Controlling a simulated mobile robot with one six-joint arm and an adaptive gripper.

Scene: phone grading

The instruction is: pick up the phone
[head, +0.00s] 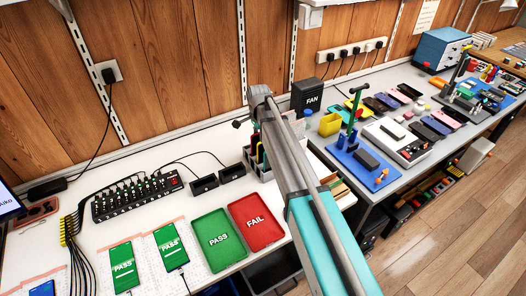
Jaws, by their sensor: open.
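Two phones with green PASS screens lie on the white bench at the lower left in the head view: one phone (124,268) and, to its right, a second phone (171,246). A third phone (42,289) with a blue screen is cut off by the bottom edge. Several dark and pink phone-like slabs lie on the far right bench. Which phone the task means cannot be told. My arm crosses the middle of the view; I cannot make out my gripper.
A green PASS tray (205,224) and a red FAIL tray (242,206) lie right of the phones, both empty. A FAN box (307,96) stands behind my arm. Wood floor is at right.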

